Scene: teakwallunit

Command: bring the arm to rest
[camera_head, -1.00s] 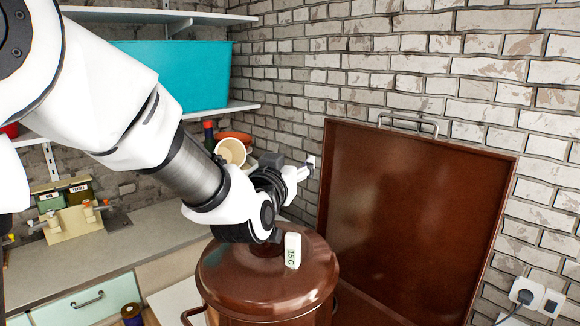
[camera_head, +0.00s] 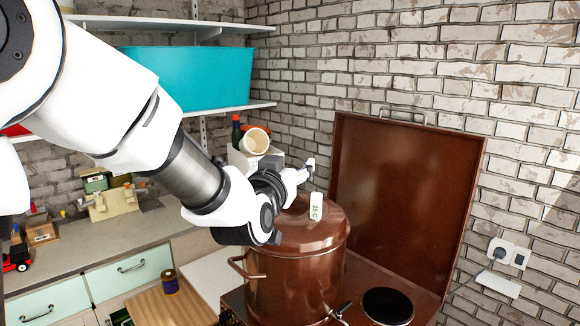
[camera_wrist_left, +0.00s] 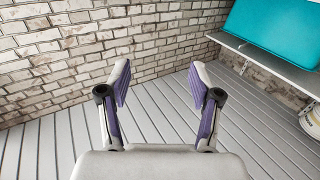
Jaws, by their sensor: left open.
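My left arm comes in from the left in the head view and reaches over the counter. My left gripper (camera_head: 303,168) is partly seen there, behind and above the lidded brown pot (camera_head: 300,262). In the left wrist view the left gripper (camera_wrist_left: 158,82) has its two purple-lined fingers spread wide apart. Nothing is between them; a grey ribbed surface (camera_wrist_left: 160,125) and the brick wall (camera_wrist_left: 80,40) lie beyond. My right gripper is in neither view.
The pot stands on a brown stove by a black hotplate (camera_head: 387,306), its raised brown cover (camera_head: 405,200) behind. A white tag (camera_head: 316,206) shows at the lid. A teal bin (camera_head: 190,78) sits on a shelf at upper left. A tilted cream cup (camera_head: 254,141) is behind the arm.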

